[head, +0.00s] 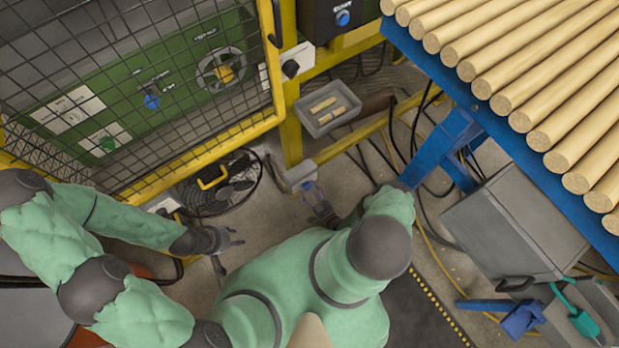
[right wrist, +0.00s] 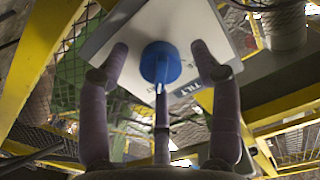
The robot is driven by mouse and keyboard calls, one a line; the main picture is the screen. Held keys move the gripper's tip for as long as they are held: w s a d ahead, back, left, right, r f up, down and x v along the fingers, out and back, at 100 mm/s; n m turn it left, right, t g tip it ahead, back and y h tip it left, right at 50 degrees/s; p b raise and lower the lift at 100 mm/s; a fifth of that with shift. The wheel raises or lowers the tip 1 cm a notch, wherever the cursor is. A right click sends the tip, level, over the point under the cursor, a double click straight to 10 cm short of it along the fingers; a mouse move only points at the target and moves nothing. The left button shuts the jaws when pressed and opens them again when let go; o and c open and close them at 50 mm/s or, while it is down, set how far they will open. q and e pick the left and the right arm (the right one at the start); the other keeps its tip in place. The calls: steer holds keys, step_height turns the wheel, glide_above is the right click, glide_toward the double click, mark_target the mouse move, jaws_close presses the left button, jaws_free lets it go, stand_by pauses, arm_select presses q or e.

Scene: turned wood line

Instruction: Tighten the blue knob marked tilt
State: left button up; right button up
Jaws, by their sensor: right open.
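The blue knob (right wrist: 160,64) is on a pale panel (right wrist: 128,30) in the right wrist view, with the word TILT (right wrist: 188,88) printed beside it. My right gripper (right wrist: 161,70) is open. Two of its fingers lie left and right of the knob and a third is below it. Gaps show between the side fingers and the knob; whether the lower finger touches it I cannot tell. My left gripper (head: 222,245) is open and empty above the floor there.
A yellow-framed mesh guard (head: 150,90) covers a green machine with another blue knob (head: 152,101). A dark box (head: 335,20) also carries a blue knob. A grey tray (head: 327,108) holds two wood pieces. Rods lie on a blue rack (head: 430,75) at right.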

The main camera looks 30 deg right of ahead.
steer(key=shift+r, duration=1.3)
steer(key=r, duration=0.5)
steer(key=shift+s+a, duration=0.1)
steer(key=shift+a, duration=0.2)
steer(key=shift+d+r, duration=0.15)
steer(key=shift+r, duration=0.9)
